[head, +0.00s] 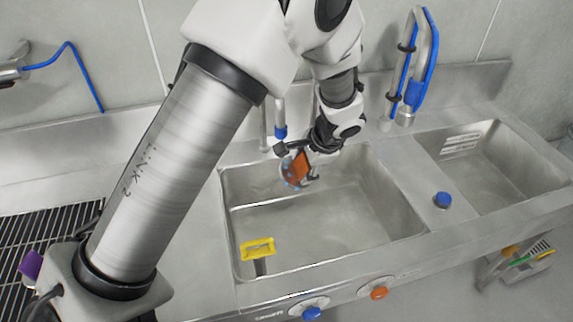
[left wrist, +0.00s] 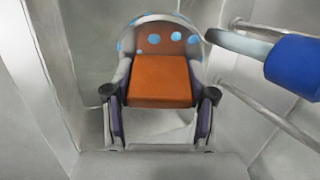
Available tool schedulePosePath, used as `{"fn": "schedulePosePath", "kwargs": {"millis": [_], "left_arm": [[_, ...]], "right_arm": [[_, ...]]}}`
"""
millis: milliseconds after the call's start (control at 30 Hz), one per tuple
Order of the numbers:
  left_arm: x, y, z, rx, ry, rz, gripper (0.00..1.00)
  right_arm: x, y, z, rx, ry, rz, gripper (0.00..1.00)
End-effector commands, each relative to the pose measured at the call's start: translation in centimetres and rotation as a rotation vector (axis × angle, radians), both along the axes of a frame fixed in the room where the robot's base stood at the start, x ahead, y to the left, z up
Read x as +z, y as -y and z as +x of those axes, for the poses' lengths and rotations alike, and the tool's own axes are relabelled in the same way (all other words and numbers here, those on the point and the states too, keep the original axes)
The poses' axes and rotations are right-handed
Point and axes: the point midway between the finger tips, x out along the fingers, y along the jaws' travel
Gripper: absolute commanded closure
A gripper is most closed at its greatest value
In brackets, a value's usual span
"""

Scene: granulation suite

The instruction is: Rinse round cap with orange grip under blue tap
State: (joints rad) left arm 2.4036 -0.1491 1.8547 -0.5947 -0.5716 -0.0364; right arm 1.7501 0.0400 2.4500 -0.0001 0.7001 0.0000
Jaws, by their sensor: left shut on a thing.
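The round cap with the orange grip (left wrist: 160,82) is held in my left gripper (left wrist: 160,115), which is shut on it. In the left wrist view its orange block lies between the two fingers, and a pale rim with light-blue dots shows behind. In the head view the cap (head: 300,168) hangs over the left basin, below and beside the blue tap (head: 281,130). The tap's blue end (left wrist: 295,66) is close at the right in the left wrist view, apart from the cap. No water stream can be made out. My right gripper is not in view.
The left basin (head: 350,215) holds a yellow-handled thing (head: 257,248) at its front left. A blue knob (head: 443,199) stands on the divider beside the right basin (head: 500,165). Blue (head: 312,312) and orange (head: 379,293) knobs are on the front. A blue-hosed sprayer (head: 415,65) stands behind.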

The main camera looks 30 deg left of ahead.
Motion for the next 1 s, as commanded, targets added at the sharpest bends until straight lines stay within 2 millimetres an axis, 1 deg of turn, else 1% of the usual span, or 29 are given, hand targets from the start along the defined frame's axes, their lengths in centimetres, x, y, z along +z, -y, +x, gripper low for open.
{"fn": "schedulePosePath", "kwargs": {"millis": [33,500,633,1000], "left_arm": [[0.4,0.5,0.1,-0.001,0.000,0.002,0.93],[0.3,4.8,0.3,0.000,0.001,0.001,0.93],[0.1,5.2,0.4,0.000,0.001,-0.001,0.93],[0.0,5.2,0.4,0.001,0.001,-0.001,0.93]], "right_arm": [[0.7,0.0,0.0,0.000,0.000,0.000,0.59],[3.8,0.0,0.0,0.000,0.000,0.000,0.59],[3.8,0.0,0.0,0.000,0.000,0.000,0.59],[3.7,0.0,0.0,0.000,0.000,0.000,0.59]]}}
